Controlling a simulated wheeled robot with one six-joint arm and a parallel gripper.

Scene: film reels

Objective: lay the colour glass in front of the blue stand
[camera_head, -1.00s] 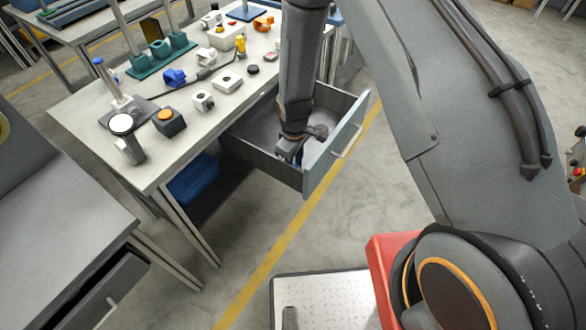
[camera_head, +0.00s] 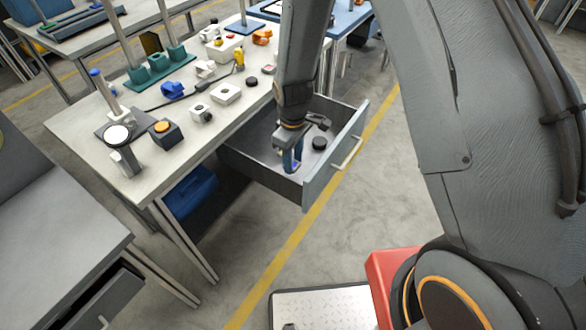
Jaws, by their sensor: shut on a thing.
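My gripper (camera_head: 291,158) points down inside the open drawer (camera_head: 262,168), near its front end. It is shut on a small blue thing (camera_head: 289,160), seen edge-on and partly hidden by the fingers; I take it for the colour glass. I cannot tell whether it touches the drawer floor. The blue stand (camera_head: 247,27), a flat blue base with a thin upright post, is at the far end of the workbench top, well away from my gripper.
A black round piece (camera_head: 319,143) lies in the drawer right of my gripper. The workbench (camera_head: 82,133) holds a green stand (camera_head: 160,64), a blue part (camera_head: 172,90), white boxes (camera_head: 226,94), an orange-buttoned box (camera_head: 165,132) and an orange part (camera_head: 262,37). Bare tabletop shows between them.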

